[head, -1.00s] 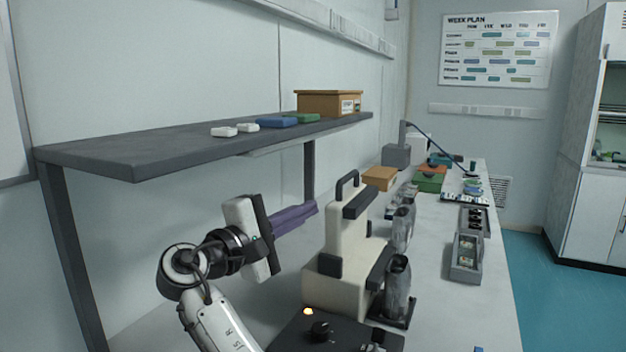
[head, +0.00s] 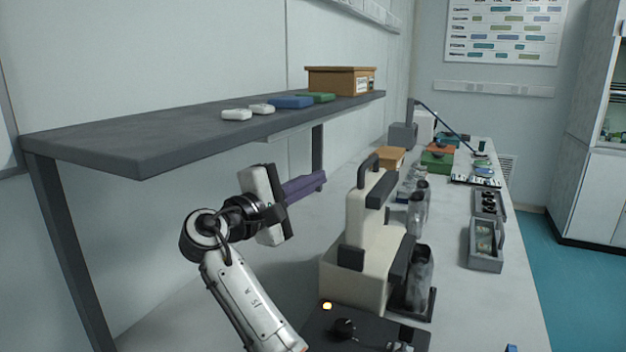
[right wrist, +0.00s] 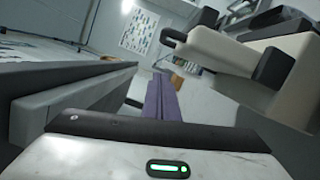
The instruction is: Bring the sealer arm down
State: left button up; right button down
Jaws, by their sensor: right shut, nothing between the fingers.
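The cream sealer (head: 345,285) stands on the bench with its cream arm (head: 369,215) raised nearly upright. A black handle (head: 368,165) tops the arm, and a dark bar (head: 381,190) runs along its upper side. A second dark bar (head: 400,258) lies lower, on the body. In the right wrist view the raised arm (right wrist: 225,48) is at upper right, its handle (right wrist: 173,38) pointing left. My right gripper (head: 322,178), with purple fingers, is shut and empty, left of the arm and apart from it. Its fingers (right wrist: 160,80) point forward. My left gripper is out of view.
A dark shelf (head: 150,146) overhangs the bench at left, carrying a cardboard box (head: 338,82) and small items. A black unit with a knob (head: 344,328) and a lit orange lamp stands before the sealer. Glass jars (head: 420,275) and grey trays (head: 486,246) stand at right.

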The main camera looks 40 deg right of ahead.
jog(key=s+d+r+p, duration=0.1)
jog(key=d+p, duration=0.1)
jog(key=d, duration=0.6)
jog(key=shift+s+r, duration=0.15)
jog(key=shift+s, duration=0.25)
jog(key=shift+d, duration=0.15)
